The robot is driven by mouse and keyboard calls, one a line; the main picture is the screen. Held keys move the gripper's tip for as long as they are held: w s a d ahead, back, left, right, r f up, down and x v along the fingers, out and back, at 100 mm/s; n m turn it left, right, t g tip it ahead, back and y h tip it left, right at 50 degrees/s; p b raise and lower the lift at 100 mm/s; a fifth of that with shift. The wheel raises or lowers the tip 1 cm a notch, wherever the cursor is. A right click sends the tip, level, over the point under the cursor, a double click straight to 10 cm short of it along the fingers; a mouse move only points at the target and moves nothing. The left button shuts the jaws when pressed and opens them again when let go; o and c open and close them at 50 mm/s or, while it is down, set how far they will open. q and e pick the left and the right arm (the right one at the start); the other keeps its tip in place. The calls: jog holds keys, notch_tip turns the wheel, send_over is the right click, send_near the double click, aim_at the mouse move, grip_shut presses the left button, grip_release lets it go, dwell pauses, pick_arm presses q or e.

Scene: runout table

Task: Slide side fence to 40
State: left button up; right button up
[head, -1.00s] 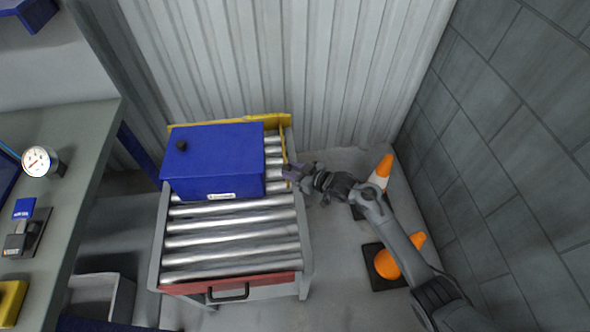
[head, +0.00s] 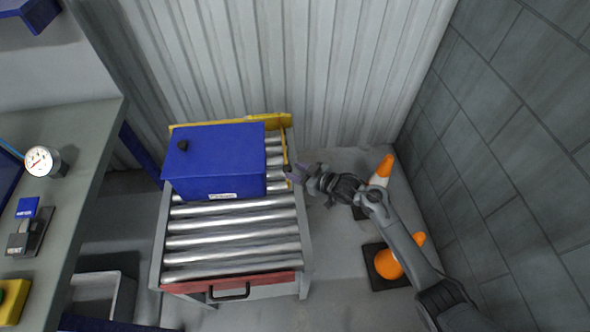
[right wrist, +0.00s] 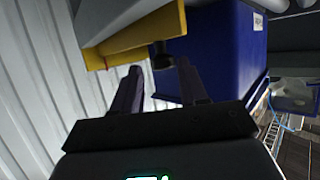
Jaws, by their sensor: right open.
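The side fence (head: 284,148) is a thin yellow bar along the right side of the roller table (head: 232,228). A yellow fence part (right wrist: 130,38) with a dark knob (right wrist: 161,55) under it fills the top of the right wrist view. My right gripper (head: 291,172) is at the near end of the side fence, on its right. In the right wrist view its two fingers (right wrist: 158,78) are open, one on each side of the knob, just short of or around it; I cannot tell contact. No scale or 40 mark is legible. My left gripper is not in view.
A blue box (head: 215,160) sits on the rollers left of the fence. A yellow back stop (head: 230,121) crosses the far end. Orange cones (head: 388,264) stand on the floor to the right. A grey bench (head: 85,180) with a gauge (head: 40,161) is at left.

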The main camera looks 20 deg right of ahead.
jog(key=p+v, duration=0.3)
jog(key=v, duration=0.6)
jog(key=shift+s, duration=0.2)
jog(key=shift+d+r, duration=0.15)
